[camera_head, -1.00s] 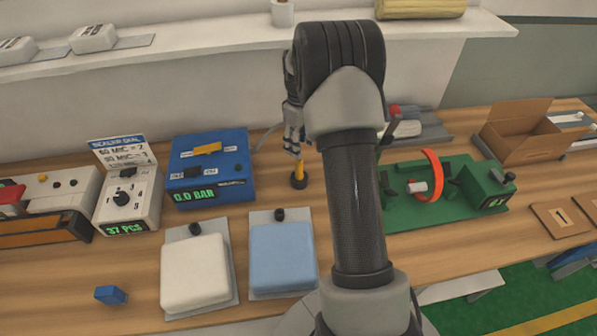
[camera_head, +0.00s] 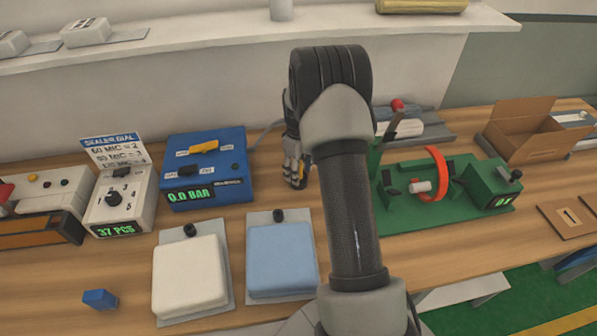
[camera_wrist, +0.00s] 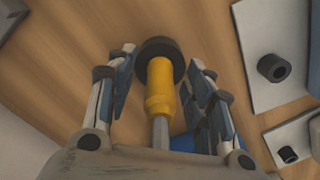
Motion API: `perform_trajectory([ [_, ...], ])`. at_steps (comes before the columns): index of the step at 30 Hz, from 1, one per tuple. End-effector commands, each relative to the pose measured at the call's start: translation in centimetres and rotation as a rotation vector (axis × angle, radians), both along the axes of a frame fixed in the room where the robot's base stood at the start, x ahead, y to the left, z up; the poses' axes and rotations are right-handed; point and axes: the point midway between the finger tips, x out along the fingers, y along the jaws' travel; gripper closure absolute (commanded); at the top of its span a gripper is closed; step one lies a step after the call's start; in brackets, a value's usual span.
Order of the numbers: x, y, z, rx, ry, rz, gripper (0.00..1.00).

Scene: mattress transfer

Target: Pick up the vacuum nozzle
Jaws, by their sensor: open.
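The vacuum nozzle (camera_wrist: 160,88) is yellow with a round black end and a thin grey stem. In the wrist view it lies between the two fingers of my gripper (camera_wrist: 163,68), which are open, with a gap on each side. In the head view my gripper (camera_head: 296,172) points down beside the blue pressure box, low over the table. There the nozzle is mostly hidden behind the fingers, with only a little yellow (camera_head: 305,165) showing.
A blue box (camera_head: 208,170) reading 0.0 BAR stands left of my gripper. White (camera_head: 190,275) and light blue (camera_head: 281,260) pads on grey plates lie in front. A green fixture (camera_head: 400,215) with an orange ring stands to the right. A dial box (camera_head: 120,205) is farther left.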

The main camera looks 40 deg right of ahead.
Motion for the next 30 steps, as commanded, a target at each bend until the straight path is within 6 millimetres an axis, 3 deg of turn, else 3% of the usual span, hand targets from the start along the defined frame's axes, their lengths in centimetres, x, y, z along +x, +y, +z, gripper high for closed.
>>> perform_trajectory([
  [3, 0.03, -0.02, 0.16, -0.001, -0.001, 0.000, 0.53],
  [24, 0.02, -0.02, 0.16, -0.001, -0.001, 0.000, 1.00],
  [30, 0.03, -0.02, 0.17, -0.001, -0.001, 0.000, 1.00],
])
